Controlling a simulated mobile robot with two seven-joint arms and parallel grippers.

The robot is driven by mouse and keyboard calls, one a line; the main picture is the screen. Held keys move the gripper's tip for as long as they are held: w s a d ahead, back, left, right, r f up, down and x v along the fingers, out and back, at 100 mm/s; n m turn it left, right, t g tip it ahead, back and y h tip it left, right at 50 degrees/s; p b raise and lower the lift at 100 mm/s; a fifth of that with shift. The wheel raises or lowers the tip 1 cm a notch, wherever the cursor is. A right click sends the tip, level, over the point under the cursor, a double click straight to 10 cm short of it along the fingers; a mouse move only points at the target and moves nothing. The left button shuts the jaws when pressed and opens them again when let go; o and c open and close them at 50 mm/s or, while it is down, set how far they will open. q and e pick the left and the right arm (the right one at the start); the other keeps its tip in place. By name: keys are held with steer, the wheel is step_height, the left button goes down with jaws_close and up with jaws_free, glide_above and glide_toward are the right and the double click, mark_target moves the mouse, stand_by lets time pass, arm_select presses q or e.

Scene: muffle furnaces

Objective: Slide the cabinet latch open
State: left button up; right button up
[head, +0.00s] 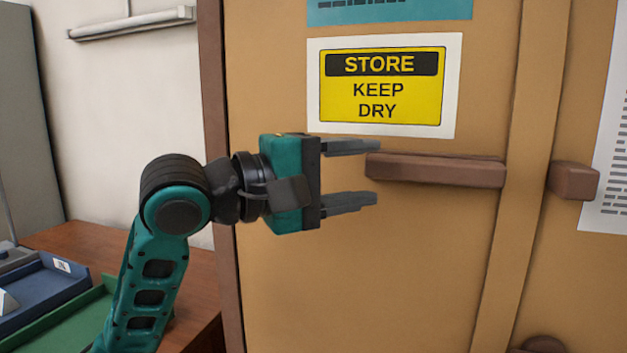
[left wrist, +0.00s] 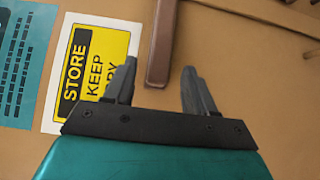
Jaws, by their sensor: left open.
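The latch is a brown horizontal bar (head: 437,170) on the tan cabinet door (head: 400,270), below the yellow sign. A shorter brown block (head: 573,181) sits to its right, beyond the door's vertical strip. My left gripper (head: 364,173) is open and empty. Its fingers point right in the head view, one above and one below the level of the bar's left end. In the left wrist view, the bar (left wrist: 162,45) ends just beyond the gap between the fingertips (left wrist: 158,82). I see no clear contact. My right gripper is not in view.
A yellow "STORE KEEP DRY" sign (head: 383,87) is on the door above the gripper. A wooden table (head: 80,240) at the left holds a blue tray (head: 45,290) and a green tray (head: 60,325). Another brown fitting (head: 543,344) shows low on the cabinet.

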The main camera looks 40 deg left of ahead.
arm_select(q)
steer(key=b+v, duration=0.5)
steer(key=v, duration=0.1)
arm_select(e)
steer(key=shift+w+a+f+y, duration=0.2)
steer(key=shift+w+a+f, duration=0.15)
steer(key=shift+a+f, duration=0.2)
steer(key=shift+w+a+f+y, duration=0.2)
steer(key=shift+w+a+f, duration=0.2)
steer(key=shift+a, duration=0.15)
